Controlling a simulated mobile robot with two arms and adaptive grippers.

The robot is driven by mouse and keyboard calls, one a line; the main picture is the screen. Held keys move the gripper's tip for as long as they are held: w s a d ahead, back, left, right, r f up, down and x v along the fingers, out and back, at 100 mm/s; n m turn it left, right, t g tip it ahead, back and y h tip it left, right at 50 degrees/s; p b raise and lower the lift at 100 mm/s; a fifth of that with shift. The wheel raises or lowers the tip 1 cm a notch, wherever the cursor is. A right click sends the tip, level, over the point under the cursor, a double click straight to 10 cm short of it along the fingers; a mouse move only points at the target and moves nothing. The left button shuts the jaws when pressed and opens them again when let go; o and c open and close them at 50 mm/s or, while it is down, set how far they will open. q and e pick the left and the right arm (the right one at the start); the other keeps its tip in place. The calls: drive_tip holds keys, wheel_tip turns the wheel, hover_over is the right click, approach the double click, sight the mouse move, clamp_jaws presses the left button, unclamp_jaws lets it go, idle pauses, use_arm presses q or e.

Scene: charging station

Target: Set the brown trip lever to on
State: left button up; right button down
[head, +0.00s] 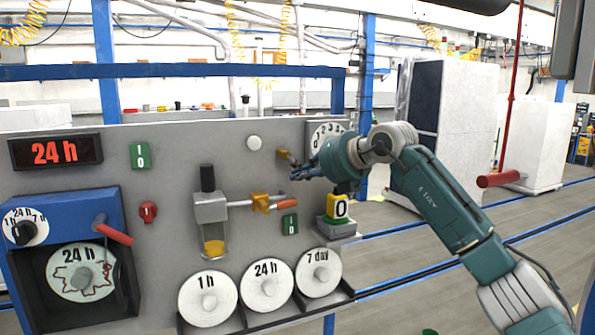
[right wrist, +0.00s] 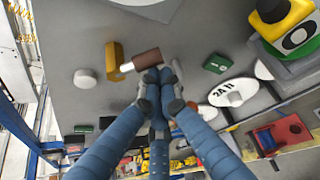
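The brown trip lever is a short brown handle (right wrist: 145,60) on a yellow-brown mount (right wrist: 114,56), fixed to the grey panel. In the head view the mount (head: 283,154) shows at the panel's upper right, and my fingers partly hide the handle. My right gripper (head: 296,174) is beside the lever, in front of the panel. In the right wrist view its blue fingers (right wrist: 160,73) converge, with the tips together at the handle's free end. Nothing clearly shows between them, and I cannot tell whether they touch the handle. My left gripper is out of view.
A white round knob (head: 254,143) is left of the lever. A yellow-and-black block marked 0 (head: 338,207) stands below my right wrist. An orange-handled lever (head: 274,203), a green switch (head: 290,224) and white dials (head: 266,285) are lower. Open floor lies right.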

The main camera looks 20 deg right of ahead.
drive_tip(key=d+r+n+h, duration=0.1)
drive_tip(key=h, duration=0.1)
drive_tip(key=r+n+h+p, duration=0.1)
drive_tip(key=n, duration=0.1)
drive_tip(key=shift+d+n+h, duration=0.3)
drive_tip(key=shift+d+h, duration=0.1)
idle(0.4)
drive_tip(key=shift+r, duration=0.2)
idle(0.8)
